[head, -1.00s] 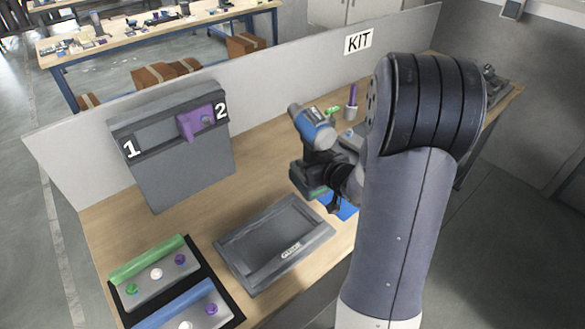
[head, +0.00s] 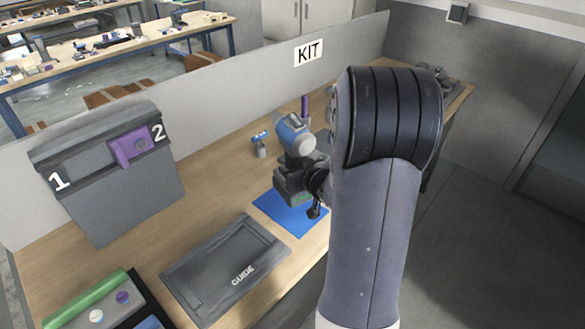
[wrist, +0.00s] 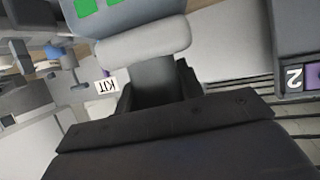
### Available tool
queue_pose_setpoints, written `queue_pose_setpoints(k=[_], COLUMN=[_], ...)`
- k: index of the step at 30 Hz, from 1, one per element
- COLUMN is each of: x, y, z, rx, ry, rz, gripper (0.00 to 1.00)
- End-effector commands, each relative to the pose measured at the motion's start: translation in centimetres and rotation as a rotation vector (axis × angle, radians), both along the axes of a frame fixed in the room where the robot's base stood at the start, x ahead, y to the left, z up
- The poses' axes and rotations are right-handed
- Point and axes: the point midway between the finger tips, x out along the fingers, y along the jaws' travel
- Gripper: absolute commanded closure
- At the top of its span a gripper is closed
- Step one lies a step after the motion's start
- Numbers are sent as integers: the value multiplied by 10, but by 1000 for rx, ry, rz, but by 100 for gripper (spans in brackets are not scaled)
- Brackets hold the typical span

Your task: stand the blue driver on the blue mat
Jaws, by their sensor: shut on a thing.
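The blue driver (head: 294,133), with a blue and grey body and a dark base, is held roughly upright in my gripper (head: 312,178). In the wrist view the driver (wrist: 150,45) fills the upper middle, and its dark handle runs between the jaws of my gripper (wrist: 155,88). The blue mat (head: 285,212) lies flat on the bench, below and behind the driver's base in the head view. The driver's base overlaps part of the mat in the picture; I cannot tell whether they touch. My arm hides the area to the right.
A grey GUIDE tray (head: 225,265) lies left of the mat. A grey stand (head: 105,190) with a purple block (head: 132,148) is at the back left. A small blue-topped item (head: 261,146) stands behind the driver. A wall with a KIT sign (head: 308,52) bounds the bench.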

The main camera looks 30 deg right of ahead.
Motion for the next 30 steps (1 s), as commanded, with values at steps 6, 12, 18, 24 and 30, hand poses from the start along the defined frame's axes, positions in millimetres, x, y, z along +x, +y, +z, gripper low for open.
queue_pose_setpoints(k=[6, 12, 18, 24, 30], x=[1, 1, 1, 1, 1], y=[0, 0, 0, 0, 0], z=[-27, -47, -59, -61, -60], rx=[-1, -1, -1, -2, -1], ry=[-5, -5, -6, -6, -6], rz=[0, 0, 0, 1, 0], gripper=[100, 100, 100, 100, 100])
